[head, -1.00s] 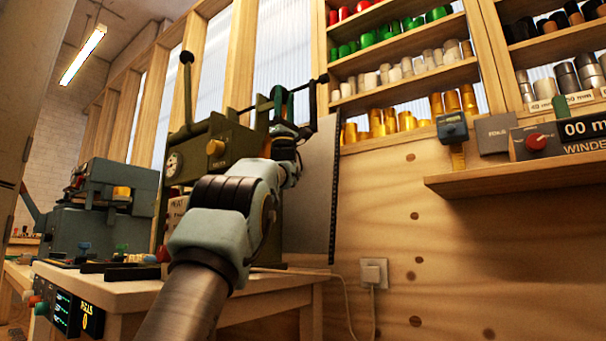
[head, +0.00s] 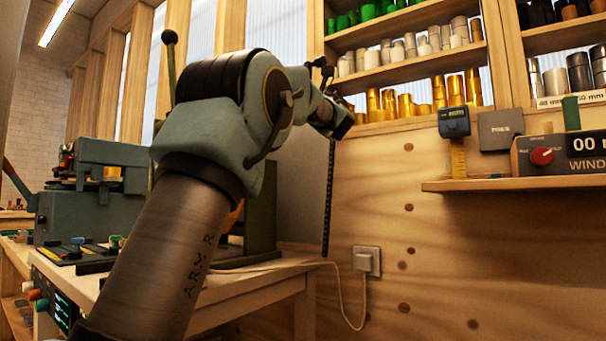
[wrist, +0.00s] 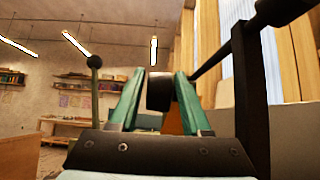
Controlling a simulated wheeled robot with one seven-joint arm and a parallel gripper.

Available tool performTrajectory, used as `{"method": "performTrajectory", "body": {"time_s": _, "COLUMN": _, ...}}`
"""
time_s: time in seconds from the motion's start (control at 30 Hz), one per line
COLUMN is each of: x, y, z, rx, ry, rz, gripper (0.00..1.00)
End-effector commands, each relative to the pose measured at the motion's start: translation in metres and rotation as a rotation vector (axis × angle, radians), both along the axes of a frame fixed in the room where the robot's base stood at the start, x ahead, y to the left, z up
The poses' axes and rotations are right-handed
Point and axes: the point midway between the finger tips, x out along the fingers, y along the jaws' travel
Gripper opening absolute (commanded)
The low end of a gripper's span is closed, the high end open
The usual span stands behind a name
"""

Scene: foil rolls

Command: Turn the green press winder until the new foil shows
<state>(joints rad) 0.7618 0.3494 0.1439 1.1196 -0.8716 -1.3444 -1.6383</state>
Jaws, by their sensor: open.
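The green press (head: 262,215) stands on the bench, mostly hidden behind my arm in the head view. Its ball-topped lever (head: 169,75) rises left of my arm and also shows in the wrist view (wrist: 95,90). In the wrist view, my gripper (wrist: 160,80) has two green fingers standing apart. A dark rounded part (wrist: 159,92) shows between them; I cannot tell if they touch it. A dark bar with an arm (wrist: 250,95), seemingly the winder's, runs from the upper right down towards the fingers. The head view hides the fingertips and foil.
A blue-grey machine (head: 95,190) stands to the left. Shelves of foil rolls (head: 405,55) hang at the right, above a ledge with a red-knob control box (head: 560,155). A cable runs from a wall socket (head: 366,261) to the bench (head: 250,290).

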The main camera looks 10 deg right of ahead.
Motion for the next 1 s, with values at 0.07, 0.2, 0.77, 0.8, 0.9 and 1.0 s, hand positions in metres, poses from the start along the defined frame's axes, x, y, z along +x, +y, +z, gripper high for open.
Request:
{"method": "performTrajectory", "body": {"time_s": 0.07, "x": 0.0, "y": 0.0, "z": 0.009, "rx": -0.024, "ry": 0.029, "rz": 0.0, "gripper": 0.48}}
{"method": "performTrajectory", "body": {"time_s": 0.2, "x": 0.0, "y": 0.0, "z": 0.011, "rx": -0.067, "ry": 0.077, "rz": -0.001, "gripper": 0.48}}
{"method": "performTrajectory", "body": {"time_s": 0.77, "x": 0.001, "y": 0.001, "z": 0.018, "rx": -0.223, "ry": 0.251, "rz": 0.0, "gripper": 0.48}}
{"method": "performTrajectory", "body": {"time_s": 0.8, "x": 0.002, "y": 0.002, "z": 0.018, "rx": -0.233, "ry": 0.263, "rz": -0.001, "gripper": 0.48}}
{"method": "performTrajectory", "body": {"time_s": 0.9, "x": 0.002, "y": 0.002, "z": 0.019, "rx": -0.258, "ry": 0.291, "rz": -0.001, "gripper": 0.48}}
{"method": "performTrajectory", "body": {"time_s": 1.0, "x": 0.003, "y": 0.002, "z": 0.02, "rx": -0.283, "ry": 0.32, "rz": 0.0, "gripper": 0.48}}
